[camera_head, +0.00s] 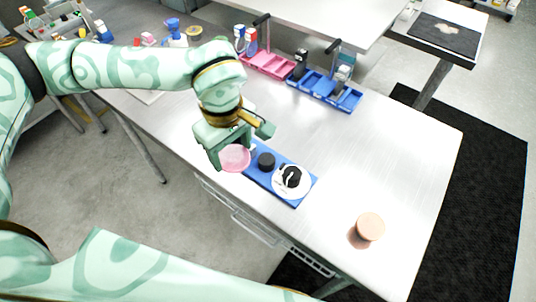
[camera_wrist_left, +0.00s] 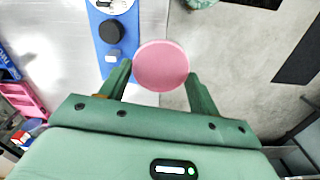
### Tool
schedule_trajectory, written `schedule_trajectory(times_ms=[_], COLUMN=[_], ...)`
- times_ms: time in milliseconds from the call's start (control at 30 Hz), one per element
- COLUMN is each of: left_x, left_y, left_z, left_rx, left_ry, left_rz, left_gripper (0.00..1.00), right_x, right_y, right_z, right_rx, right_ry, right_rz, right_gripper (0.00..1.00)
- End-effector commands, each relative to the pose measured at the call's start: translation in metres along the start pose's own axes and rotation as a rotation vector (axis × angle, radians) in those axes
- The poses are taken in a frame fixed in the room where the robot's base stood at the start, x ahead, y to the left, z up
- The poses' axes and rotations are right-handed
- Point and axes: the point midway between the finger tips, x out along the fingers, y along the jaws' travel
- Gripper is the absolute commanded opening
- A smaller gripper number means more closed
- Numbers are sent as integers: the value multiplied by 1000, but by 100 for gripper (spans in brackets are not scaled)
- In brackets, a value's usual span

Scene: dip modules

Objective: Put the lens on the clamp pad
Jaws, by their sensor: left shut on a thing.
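The lens is a pink round disc (camera_head: 235,158), and my left gripper (camera_head: 240,143) is shut on it. In the left wrist view the lens (camera_wrist_left: 161,66) sits between the two green fingers (camera_wrist_left: 160,85). It is at the left end of a blue board (camera_head: 309,185) on the table's front edge; whether it touches the board is unclear. The board carries a black round pad (camera_head: 266,161), seemingly the clamp pad, and a white disc (camera_head: 292,190) with a black knob. In the wrist view the black pad (camera_wrist_left: 112,32) is left of the lens. My right gripper is out of view.
A peach round-topped piece (camera_head: 370,227) stands near the table's front right. Blue (camera_head: 346,98) and pink (camera_head: 268,65) trays with small items stand at the back edge. The metal tabletop (camera_head: 345,150) between the board and the trays is clear.

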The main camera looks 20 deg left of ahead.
Motion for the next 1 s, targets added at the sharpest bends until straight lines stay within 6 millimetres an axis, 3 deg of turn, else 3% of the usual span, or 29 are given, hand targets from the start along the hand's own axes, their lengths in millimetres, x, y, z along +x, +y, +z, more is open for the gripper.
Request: schedule_trajectory(times_ms=[200, 400, 633, 800, 1000], left_x=[34, 71, 86, 112, 115], left_y=[62, 91, 103, 102, 103], left_z=[-4, -7, -8, -8, -9], left_rx=[-2, -2, 0, -2, 0], left_ry=[-2, -2, -1, -2, 0], left_rz=[-3, -1, -1, -2, 1], left_gripper=[41, 41, 41, 41, 41], right_x=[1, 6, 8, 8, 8], right_y=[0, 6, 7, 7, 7], right_z=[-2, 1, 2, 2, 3], right_rx=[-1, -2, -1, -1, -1], right_ry=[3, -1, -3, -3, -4], right_rz=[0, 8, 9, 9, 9], right_gripper=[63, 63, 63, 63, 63])
